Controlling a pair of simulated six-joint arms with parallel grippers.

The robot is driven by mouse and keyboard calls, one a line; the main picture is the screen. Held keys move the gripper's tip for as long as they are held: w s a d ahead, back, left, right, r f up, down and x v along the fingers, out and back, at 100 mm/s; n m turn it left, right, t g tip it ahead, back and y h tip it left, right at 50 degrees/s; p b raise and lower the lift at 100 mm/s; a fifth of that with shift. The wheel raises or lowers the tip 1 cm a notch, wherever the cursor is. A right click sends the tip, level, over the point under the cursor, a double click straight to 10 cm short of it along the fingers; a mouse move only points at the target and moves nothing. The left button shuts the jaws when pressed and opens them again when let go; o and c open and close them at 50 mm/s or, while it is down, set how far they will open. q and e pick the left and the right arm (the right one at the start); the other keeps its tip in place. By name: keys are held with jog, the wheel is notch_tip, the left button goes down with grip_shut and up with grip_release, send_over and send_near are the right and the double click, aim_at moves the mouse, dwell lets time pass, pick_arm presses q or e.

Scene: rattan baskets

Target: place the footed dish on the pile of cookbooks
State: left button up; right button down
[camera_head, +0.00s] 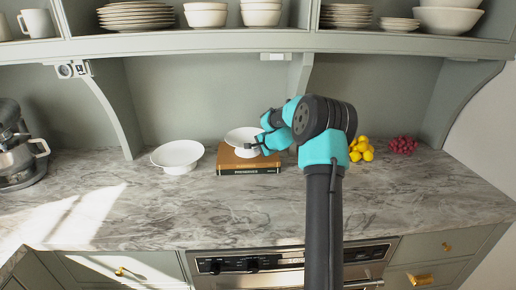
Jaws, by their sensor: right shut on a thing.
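A white footed dish (243,135) is over the pile of cookbooks (236,161), a brown stack with a dark spine at the front. The dish looks upright, and its foot seems to be at the top of the stack, but I cannot tell whether it touches. My right gripper (256,147) is shut on the dish at its right side. A second white footed dish (178,156) stands on the counter to the left of the books. My left gripper is not in view.
Yellow fruit (361,150) and red grapes (402,145) lie on the marble counter (130,215) at the right. A stand mixer (17,150) is at the far left. Shelves with crockery (137,15) hang above. The front counter is clear.

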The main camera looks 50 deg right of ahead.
jog(key=c, duration=1.3)
grip_release()
jog(key=shift+r, duration=0.15)
jog(key=v, duration=1.2)
